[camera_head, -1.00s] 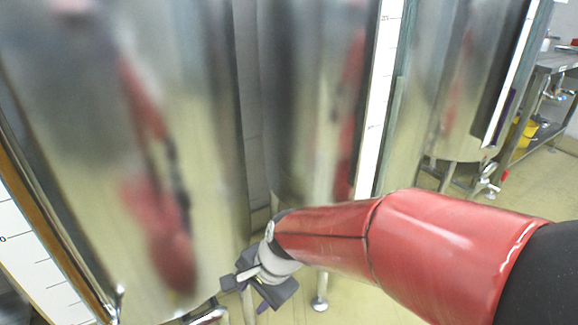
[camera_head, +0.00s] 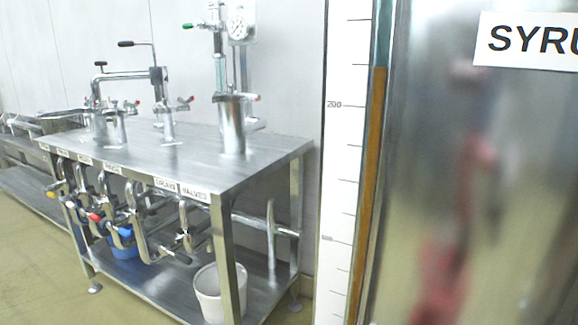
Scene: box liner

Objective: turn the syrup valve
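A tall steel tank (camera_head: 478,235) fills the right side, with a white label (camera_head: 530,40) reading "SYRU", cut off by the picture edge. A brown-filled level tube (camera_head: 371,180) and a white scale (camera_head: 343,150) run up its left side. A steel table (camera_head: 230,165) stands to the left, with a row of pipes and valves under its front edge. A tag (camera_head: 180,188) there seems to read "DRAIN VALVES". I cannot tell which valve, if any, is for syrup. My gripper and arm are out of view; only a blurred red reflection shows on the tank.
Pipe fittings and a gauge (camera_head: 238,27) stand on the table. A white bucket (camera_head: 212,293) and a blue bucket (camera_head: 122,243) sit on its lower shelf. Another bench (camera_head: 25,180) is at the far left. The floor (camera_head: 40,275) at the front left is clear.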

